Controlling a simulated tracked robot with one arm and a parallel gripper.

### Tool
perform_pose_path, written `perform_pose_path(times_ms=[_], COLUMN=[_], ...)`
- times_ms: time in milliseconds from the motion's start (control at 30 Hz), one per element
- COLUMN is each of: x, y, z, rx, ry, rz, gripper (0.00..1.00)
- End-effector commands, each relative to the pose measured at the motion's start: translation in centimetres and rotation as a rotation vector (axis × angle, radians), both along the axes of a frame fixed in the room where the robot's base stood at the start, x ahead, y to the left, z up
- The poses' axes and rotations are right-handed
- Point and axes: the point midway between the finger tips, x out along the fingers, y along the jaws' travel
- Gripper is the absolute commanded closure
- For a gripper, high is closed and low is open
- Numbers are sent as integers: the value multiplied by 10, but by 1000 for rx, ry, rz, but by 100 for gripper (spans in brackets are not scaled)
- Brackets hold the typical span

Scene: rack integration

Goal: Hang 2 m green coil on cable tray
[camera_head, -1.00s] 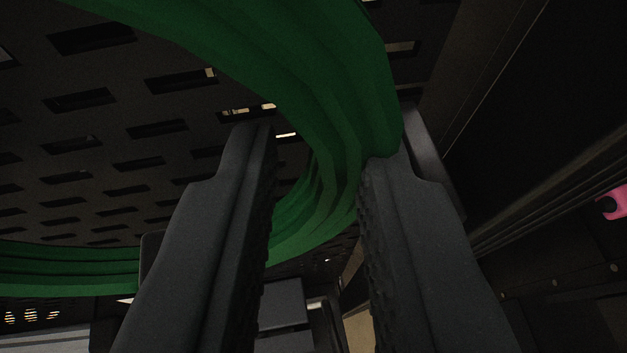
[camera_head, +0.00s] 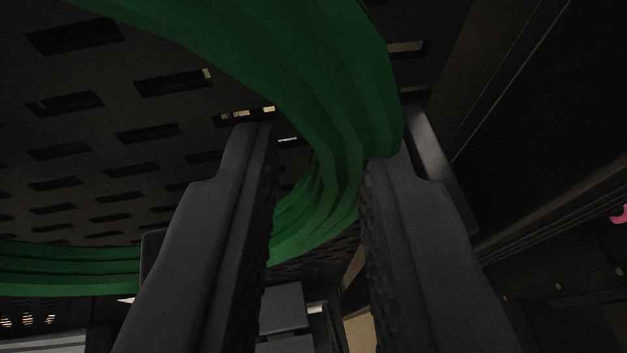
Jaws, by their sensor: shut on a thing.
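The green coil (camera_head: 330,110) is a thick bundle of cable loops that curves from the top left, down between the fingers, and back to the left edge. My gripper (camera_head: 318,165) is shut on the coil, with one finger on each side of the bundle. Part of the coil is cut off by the frame and part is hidden behind the left finger. A dark perforated metal sheet (camera_head: 95,155) with rows of slots spans the view behind the coil. I cannot tell whether it is the cable tray.
A dark rail or panel (camera_head: 500,110) runs diagonally on the right, close to the right finger. A small pink object (camera_head: 619,214) shows at the right edge. Grey boxes (camera_head: 283,308) and lighter surfaces show below, between the fingers.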

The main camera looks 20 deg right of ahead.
Motion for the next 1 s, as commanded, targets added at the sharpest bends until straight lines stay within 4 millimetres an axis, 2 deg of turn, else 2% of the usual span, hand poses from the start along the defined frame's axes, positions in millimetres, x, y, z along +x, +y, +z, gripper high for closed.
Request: perform_pose_path(times_ms=[533, 567, 633, 667, 1000], x=[0, 0, 0, 0, -2], y=[0, 0, 0, 0, 1], z=[0, 0, 0, 0, 1], rx=[0, 0, 0, 0, 0], ry=[-1, -1, -1, -1, -1], rz=[0, 0, 0, 0, 0], gripper=[100, 78, 59, 55, 55])
